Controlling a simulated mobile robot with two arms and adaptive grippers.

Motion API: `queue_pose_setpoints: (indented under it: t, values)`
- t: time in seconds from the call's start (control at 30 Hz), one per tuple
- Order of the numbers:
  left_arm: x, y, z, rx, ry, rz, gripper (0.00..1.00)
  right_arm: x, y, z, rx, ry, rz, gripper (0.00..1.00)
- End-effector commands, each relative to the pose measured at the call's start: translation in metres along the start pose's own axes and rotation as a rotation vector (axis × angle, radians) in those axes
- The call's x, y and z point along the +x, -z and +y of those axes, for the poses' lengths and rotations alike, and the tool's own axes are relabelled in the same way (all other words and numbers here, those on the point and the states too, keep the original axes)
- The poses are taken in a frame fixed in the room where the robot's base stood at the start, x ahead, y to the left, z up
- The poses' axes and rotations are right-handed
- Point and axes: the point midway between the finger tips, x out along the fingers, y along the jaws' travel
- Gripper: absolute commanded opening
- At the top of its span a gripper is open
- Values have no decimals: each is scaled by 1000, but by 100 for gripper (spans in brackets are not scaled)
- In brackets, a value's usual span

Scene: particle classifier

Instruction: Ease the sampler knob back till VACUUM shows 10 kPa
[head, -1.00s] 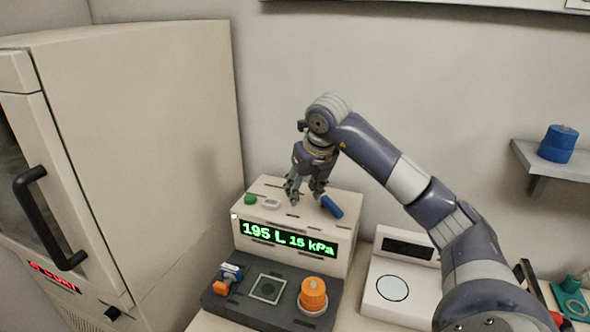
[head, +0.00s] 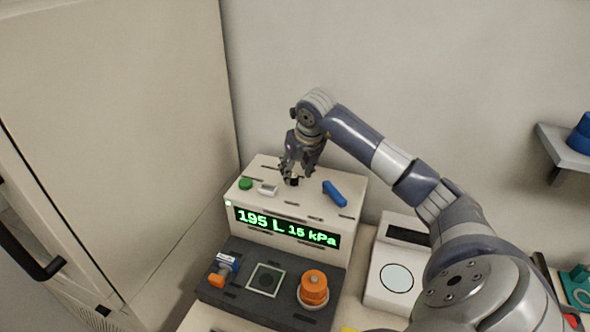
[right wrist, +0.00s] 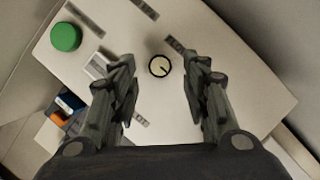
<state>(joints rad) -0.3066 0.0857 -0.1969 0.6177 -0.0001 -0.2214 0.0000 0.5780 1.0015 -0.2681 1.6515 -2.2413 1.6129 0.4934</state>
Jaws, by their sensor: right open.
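The sampler (head: 258,222) is a pale box with a green display (head: 287,227) on its front reading 195 L and 15 kPa. On its top, in the right wrist view, is a small round knob (right wrist: 159,66) with a cream face, a dark rim and a dark pointer line aimed toward the lower right of the picture. My right gripper (right wrist: 162,64) is open, with one finger on each side of the knob and gaps between. In the head view the right gripper (head: 297,170) points down at the sampler's top and largely hides the knob. My left gripper is not in view.
A green button (head: 245,184), a small white switch (head: 268,189) and a blue lever (head: 334,193) are also on the top. A dark base in front holds an orange knob (head: 313,287). A large cabinet (head: 120,110) stands left; a white scale-like device (head: 388,294) stands right.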

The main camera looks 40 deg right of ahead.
Motion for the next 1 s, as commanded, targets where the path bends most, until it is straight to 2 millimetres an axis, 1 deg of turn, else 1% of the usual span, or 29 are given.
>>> queue_pose_setpoints:
  t: [0.03,0.1,0.2,0.37,0.53,0.57,0.6,0.73,1.0]
  values:
    - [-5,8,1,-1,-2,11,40,6,0,1,2,-2,3,43]
    - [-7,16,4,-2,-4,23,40,15,0,0,2,-1,3,43]
    - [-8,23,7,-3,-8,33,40,23,0,0,1,-1,2,43]
    - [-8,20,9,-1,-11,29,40,28,0,0,0,0,-1,43]
    - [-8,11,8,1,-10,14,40,28,0,0,0,0,-1,43]
    - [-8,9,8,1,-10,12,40,28,0,0,0,0,-1,38]
    - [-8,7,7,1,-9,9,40,27,0,0,0,0,-1,29]
    - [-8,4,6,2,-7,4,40,27,0,0,0,0,0,0]
    - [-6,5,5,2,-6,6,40,28,0,0,-9,-4,-1,0]
